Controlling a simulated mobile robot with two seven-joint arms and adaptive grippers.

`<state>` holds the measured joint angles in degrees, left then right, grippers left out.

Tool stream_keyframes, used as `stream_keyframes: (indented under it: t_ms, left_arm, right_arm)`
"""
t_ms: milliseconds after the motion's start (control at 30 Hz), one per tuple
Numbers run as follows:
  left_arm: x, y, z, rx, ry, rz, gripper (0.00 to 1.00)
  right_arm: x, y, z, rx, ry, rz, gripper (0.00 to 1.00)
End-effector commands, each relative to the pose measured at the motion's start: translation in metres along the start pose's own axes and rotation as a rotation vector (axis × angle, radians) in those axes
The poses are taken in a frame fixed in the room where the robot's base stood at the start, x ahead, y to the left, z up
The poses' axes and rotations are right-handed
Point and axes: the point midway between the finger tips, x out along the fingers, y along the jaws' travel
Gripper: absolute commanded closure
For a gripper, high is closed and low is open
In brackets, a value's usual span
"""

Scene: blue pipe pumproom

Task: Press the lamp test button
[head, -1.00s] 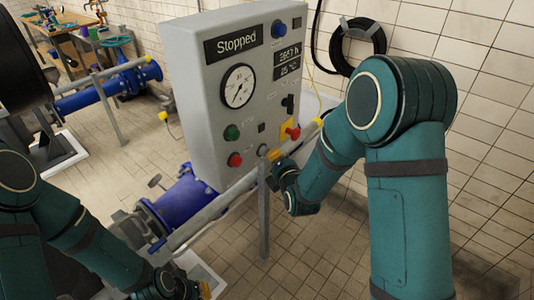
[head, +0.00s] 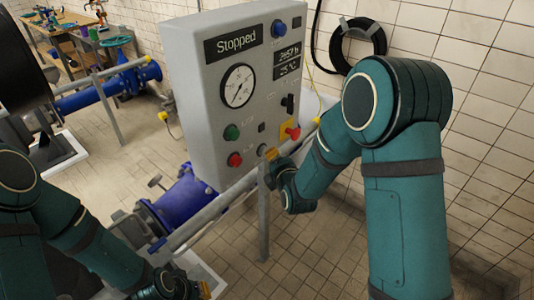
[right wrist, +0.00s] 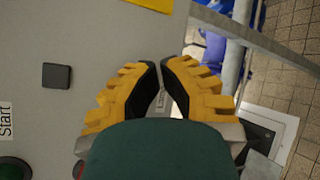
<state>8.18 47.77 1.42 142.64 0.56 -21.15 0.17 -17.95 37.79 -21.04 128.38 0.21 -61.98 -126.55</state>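The grey control panel (head: 205,115) carries several buttons, and I cannot read which one is labelled lamp test. A blue button (head: 278,28) is at its top, beside the "Stopped" display. A green button (head: 232,132) and a red button (head: 235,160) are low on the left, with a small dark square button (head: 262,127) right of the green one. That square button also shows in the right wrist view (right wrist: 56,76). My right gripper (right wrist: 159,66) looks shut and empty before the panel's lower edge, partly covering a small label. My left gripper (head: 205,290) is mostly hidden at the bottom.
A red knob on a yellow plate (head: 290,132) sits right of the square button. A grey railing (head: 222,205) runs diagonally in front of the panel's bottom, close to my right gripper. Blue pipework (head: 183,205) lies below.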

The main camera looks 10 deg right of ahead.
Motion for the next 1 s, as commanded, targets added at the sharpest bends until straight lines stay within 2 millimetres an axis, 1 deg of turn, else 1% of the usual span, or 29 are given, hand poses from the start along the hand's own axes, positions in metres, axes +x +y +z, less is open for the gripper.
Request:
stream_keyframes:
  t_ms: [533,1000]
  left_arm:
    - [0.0001,0.0,0.0,0.0,0.0,0.0,1.0]
    - [0.0037,-0.0014,0.0005,0.0,0.0,0.0,1.0]
  right_arm:
    - [0.0002,0.0006,-0.0003,0.0,0.001,0.001,1.0]
    - [0.0075,0.0044,-0.0046,0.0,0.001,0.001,1.0]
